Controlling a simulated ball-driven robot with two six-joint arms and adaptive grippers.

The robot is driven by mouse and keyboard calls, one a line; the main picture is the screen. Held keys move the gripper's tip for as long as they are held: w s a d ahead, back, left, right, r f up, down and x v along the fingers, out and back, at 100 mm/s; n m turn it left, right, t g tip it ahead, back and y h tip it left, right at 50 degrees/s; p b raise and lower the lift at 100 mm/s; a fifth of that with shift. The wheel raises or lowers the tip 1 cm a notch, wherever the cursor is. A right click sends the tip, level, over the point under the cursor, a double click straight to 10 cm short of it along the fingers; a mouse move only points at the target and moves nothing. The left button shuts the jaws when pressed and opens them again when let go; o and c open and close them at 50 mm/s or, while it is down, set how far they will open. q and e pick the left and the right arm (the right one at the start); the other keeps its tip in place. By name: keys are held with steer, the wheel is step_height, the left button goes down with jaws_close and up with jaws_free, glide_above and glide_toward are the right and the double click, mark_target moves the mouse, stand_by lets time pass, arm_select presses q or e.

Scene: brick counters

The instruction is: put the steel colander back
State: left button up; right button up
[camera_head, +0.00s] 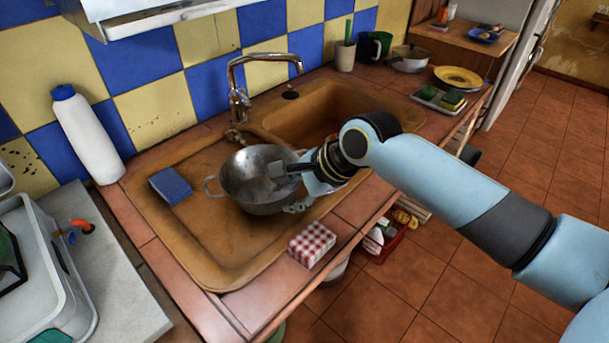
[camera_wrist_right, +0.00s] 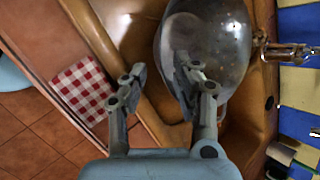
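The steel colander (camera_head: 242,184) is a grey metal bowl with handles, upright in the brown sink's drainboard area in the head view. It also shows at the top of the right wrist view (camera_wrist_right: 228,40). My right gripper (camera_head: 284,189) is at the colander's near right side. One finger reaches over the inside of the bowl and the other is outside it. In the right wrist view the fingers of my right gripper (camera_wrist_right: 160,75) are apart, with the colander's rim partly between them and a gap visible. My left gripper is not in view.
A blue sponge (camera_head: 171,186) lies left of the colander. A red checked box (camera_head: 312,244) stands on the counter's front edge. The faucet (camera_head: 240,95) rises behind. A white bottle (camera_head: 88,135) stands back left, and a dish rack (camera_head: 45,270) front left. The sink basin (camera_head: 310,112) looks empty.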

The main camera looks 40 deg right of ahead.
steer(key=v, duration=0.7)
steer(key=shift+r, duration=0.2)
steer(key=shift+s, duration=0.1)
